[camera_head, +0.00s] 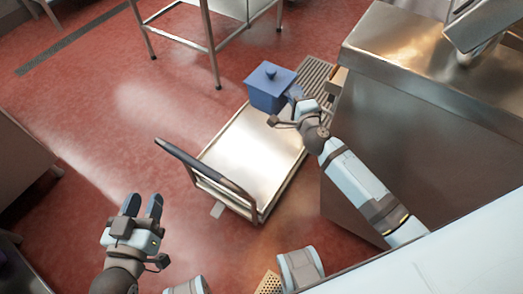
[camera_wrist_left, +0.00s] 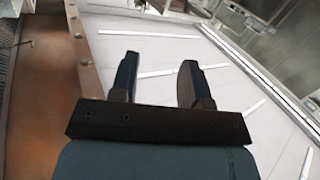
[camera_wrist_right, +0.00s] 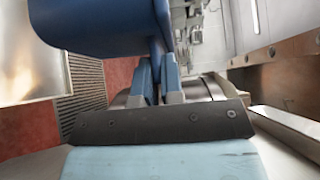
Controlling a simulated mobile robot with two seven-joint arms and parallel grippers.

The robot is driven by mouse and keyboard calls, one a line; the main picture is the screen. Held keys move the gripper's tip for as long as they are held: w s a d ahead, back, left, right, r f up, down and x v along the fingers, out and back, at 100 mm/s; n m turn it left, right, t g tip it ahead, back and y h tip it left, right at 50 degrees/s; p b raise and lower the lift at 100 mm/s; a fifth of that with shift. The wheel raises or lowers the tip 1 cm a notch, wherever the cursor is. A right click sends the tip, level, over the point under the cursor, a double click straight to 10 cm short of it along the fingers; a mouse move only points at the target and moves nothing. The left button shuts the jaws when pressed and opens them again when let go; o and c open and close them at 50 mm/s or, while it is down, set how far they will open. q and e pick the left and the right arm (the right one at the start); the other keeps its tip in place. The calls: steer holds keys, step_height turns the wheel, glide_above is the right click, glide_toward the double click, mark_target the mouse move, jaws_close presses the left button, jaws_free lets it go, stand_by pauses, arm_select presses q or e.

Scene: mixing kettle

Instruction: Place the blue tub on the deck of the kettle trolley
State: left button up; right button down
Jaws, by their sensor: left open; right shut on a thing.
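The blue tub (camera_head: 268,90) has a lid with a knob and is at the far end of the kettle trolley (camera_head: 250,151). My right gripper (camera_head: 296,97) is shut on the tub's near right side. In the right wrist view the tub (camera_wrist_right: 100,22) fills the upper left, and the fingers (camera_wrist_right: 157,80) close on a part of it. I cannot tell whether the tub touches the deck. The trolley has a bare metal deck and a dark push handle at its near left. My left gripper (camera_head: 142,207) is open and empty, left of the trolley; its spread fingers show in the left wrist view (camera_wrist_left: 160,80).
A steel counter (camera_head: 430,75) stands at the right, close to my right arm. A floor grate (camera_head: 314,78) lies beyond the trolley. A steel-legged table (camera_head: 215,30) stands at the back. The red floor left of the trolley is mostly clear.

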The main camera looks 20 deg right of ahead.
steer(key=w+f+b, duration=0.1)
steer(key=f+b, duration=0.6)
steer(key=f, duration=0.6)
steer(key=w+d+f+b, duration=0.1)
steer(key=f+b, duration=0.7)
steer(key=f, duration=0.5)
steer(key=w+f+b, duration=0.1)
steer(key=f+b, duration=0.7)
steer(key=f, duration=0.6)
steer(key=shift+w+d+f, duration=0.1)
steer(key=shift+w+d, duration=0.05)
steer(key=shift+w, duration=0.05)
steer(key=shift+f, duration=0.25)
steer(key=shift+r, duration=0.1)
arm_select(q)
step_height(320, 180, down, 10)
steer(key=w+m+h, duration=0.2)
steer(key=m+h, duration=0.1)
steer(key=m, duration=0.2)
steer(key=shift+d+t, duration=0.25)
steer(key=shift+t, duration=0.05)
